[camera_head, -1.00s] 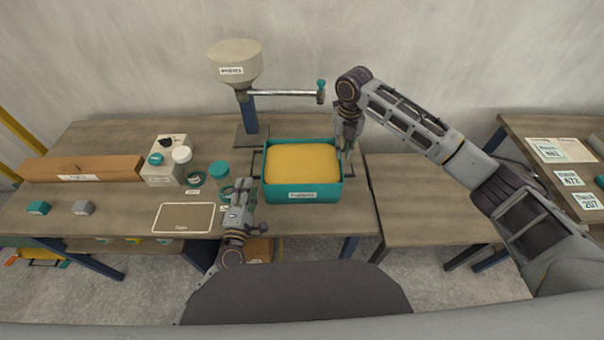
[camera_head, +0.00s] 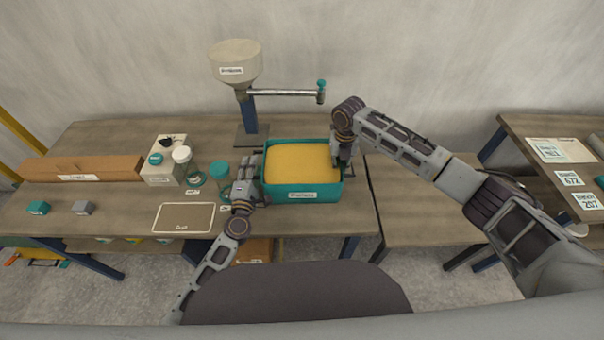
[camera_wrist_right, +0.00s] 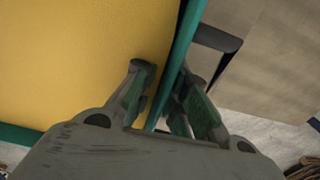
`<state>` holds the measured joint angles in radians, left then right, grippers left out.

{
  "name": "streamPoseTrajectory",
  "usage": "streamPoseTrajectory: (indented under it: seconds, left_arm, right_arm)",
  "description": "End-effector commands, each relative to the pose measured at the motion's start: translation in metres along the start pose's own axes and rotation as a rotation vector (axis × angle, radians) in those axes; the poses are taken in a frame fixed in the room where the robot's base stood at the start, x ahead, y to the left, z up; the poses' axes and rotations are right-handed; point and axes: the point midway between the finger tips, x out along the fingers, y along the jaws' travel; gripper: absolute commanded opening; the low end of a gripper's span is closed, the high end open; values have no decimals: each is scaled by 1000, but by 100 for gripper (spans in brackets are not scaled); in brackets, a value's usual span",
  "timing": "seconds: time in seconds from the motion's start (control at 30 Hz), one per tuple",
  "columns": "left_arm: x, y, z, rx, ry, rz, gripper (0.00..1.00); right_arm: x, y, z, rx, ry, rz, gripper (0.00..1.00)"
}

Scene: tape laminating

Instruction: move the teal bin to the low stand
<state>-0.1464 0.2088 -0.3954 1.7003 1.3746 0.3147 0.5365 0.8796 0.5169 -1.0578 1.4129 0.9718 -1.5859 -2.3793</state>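The teal bin (camera_head: 300,190), filled with yellow material, stands upright on the long wooden table. The low wooden stand (camera_head: 425,205) is right of that table and lower. My right gripper (camera_head: 343,160) is at the bin's right wall; in the right wrist view its fingers (camera_wrist_right: 164,78) straddle the teal wall (camera_wrist_right: 184,35), one inside and one outside, with a small gap showing. My left gripper (camera_head: 250,170) is at the bin's left side, by the rim. Whether its fingers touch or grip there is too small to tell.
A hopper (camera_head: 236,62) with a horizontal arm stands behind the bin. Jars (camera_head: 219,172), a white box (camera_head: 163,160) and a framed panel (camera_head: 184,218) lie to the left. The low stand's top is clear. Another table (camera_head: 545,150) with labelled cards is at the far right.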

Motion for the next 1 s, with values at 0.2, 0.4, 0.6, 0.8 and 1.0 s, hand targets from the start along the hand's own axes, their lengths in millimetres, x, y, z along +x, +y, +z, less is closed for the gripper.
streamPoseTrajectory:
  seconds: [0.2, 0.4, 0.6, 0.8, 1.0]
  left_arm:
    - [8, 0, 0, 1, 0, 0, 37]
    - [8, 0, 0, 1, 0, 0, 37]
    - [8, 0, 0, 0, 0, 0, 26]
    - [8, 0, 0, 0, 0, 0, 0]
    - [8, 0, 0, 0, 0, 0, 0]
  right_arm:
    - [8, 0, 0, -1, 1, 0, 14]
    - [8, 0, 0, -1, 0, 0, 14]
    - [8, 0, 0, -1, 0, 0, 3]
    - [8, 0, 0, -1, 0, 0, 0]
    - [8, 0, 0, 0, 0, 0, 0]
